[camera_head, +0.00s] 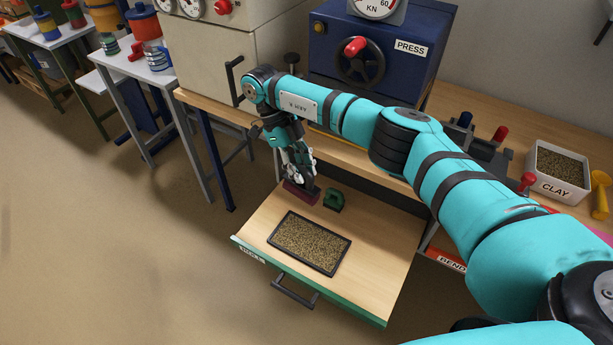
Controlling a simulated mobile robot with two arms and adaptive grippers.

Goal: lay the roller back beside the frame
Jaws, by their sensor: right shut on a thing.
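A black rectangular frame (272,235) lies on the pale wooden pull-out board (375,255), filled with brown grains. My right gripper (302,180) points down over the back part of the board, behind the frame. It is shut on a dark red, elongated thing (300,194), which seems to be the roller. The fingers hide part of it, and I cannot tell whether it touches the board. A small dark green piece (334,201) stands just right of it. My left gripper is out of view.
My right arm crosses above the wooden bench. A blue press (420,55) with a handwheel stands behind. A white clay box (560,172) and red-knobbed tools are at the right. The board's front has a dark handle (295,292); its right and front areas are clear.

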